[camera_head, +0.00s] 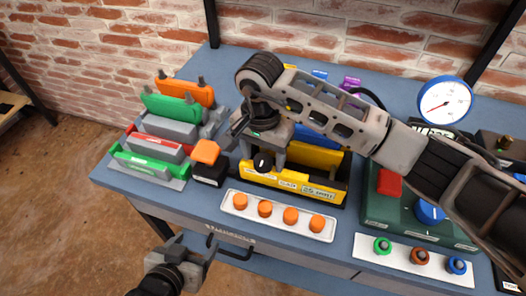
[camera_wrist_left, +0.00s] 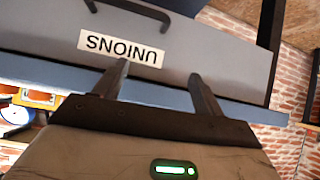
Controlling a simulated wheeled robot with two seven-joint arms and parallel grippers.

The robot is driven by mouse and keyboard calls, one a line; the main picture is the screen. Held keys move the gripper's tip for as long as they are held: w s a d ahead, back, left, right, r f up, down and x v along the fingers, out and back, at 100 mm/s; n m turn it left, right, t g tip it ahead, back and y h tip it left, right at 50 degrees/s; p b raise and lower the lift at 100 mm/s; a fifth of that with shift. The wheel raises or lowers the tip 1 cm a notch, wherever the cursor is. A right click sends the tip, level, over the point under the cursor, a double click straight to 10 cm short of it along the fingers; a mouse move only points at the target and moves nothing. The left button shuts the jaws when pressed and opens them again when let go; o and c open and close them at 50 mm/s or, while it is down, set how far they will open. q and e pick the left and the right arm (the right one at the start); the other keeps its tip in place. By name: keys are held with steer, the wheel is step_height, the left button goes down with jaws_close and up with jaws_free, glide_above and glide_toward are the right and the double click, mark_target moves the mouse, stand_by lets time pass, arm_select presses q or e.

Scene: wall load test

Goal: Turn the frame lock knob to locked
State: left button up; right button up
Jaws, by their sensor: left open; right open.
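A round black knob (camera_head: 262,162) with a white mark stands at the left front of the yellow frame (camera_head: 290,181), which carries labels. I take it for the frame lock knob; its setting is too small to read. My right gripper (camera_head: 230,137) is open, reaching in from the right above and just left of the knob, apart from it as far as I can see. Its arm hides part of the frame. My left gripper (camera_head: 193,246) is open and empty, low in front of the bench; its fingers also show in the left wrist view (camera_wrist_left: 162,80) before a drawer labelled UNIONS (camera_wrist_left: 121,48).
An orange block (camera_head: 206,152) over a black base (camera_head: 210,173) is left of the knob. A white tray (camera_head: 279,217) with several orange caps lies in front. Green and red holders (camera_head: 150,165) stand left. A green unit (camera_head: 400,212) and a gauge (camera_head: 444,103) stand right.

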steer(key=c, duration=1)
